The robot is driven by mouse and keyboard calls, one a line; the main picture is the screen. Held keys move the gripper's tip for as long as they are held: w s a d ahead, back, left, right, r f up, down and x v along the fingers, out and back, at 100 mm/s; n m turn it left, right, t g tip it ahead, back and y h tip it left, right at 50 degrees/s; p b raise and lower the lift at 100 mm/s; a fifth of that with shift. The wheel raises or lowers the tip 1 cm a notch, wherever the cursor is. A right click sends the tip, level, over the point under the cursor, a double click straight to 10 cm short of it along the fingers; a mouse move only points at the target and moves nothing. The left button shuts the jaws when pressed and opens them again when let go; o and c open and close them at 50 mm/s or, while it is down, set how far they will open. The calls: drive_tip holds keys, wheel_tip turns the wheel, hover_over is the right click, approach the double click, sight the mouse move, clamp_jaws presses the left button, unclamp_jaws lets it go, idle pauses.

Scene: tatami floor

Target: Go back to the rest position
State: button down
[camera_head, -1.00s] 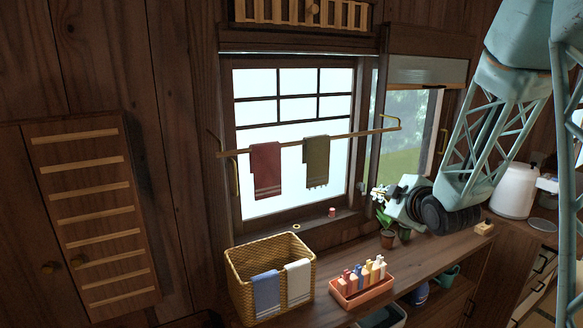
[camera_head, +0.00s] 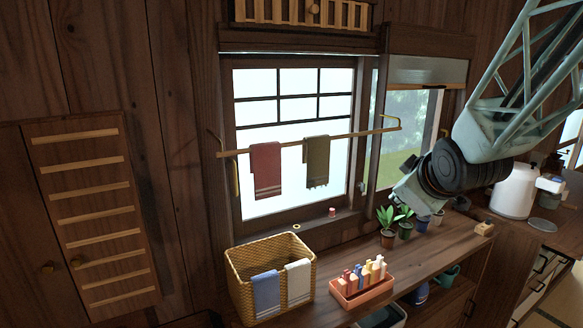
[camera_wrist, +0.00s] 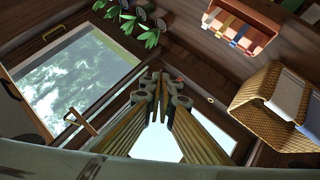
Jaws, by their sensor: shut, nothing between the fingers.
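My gripper (camera_head: 408,192) is raised in front of the right window, above the shelf, at the end of my arm. In the head view its fingers are turned away and largely hidden by its body. In the wrist view my gripper (camera_wrist: 163,84) has its fingertips together, with nothing between them. It touches nothing that I can see.
Potted plants (camera_head: 388,228) stand below my gripper. A rail (camera_head: 350,135) holds two towels. A white canister (camera_head: 514,192) stands right.

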drive_tip(key=s+a+m+g, duration=0.2)
drive_tip(key=s, duration=1.2)
drive_tip(key=s+a+r+m+g, duration=0.1)
drive_tip(key=s+a+m+g, duration=0.1)
drive_tip(key=s, duration=1.3)
drive_tip(key=s+a+r+m+g, duration=0.1)
drive_tip(key=s+a+m+g, duration=0.1)
drive_tip(key=s, duration=1.3)
drive_tip(key=shift+s+a+r+m+g+y, duration=0.15)
drive_tip(key=shift+s+a+m+g+y, duration=0.3)
drive_tip(key=shift+m, duration=0.75)
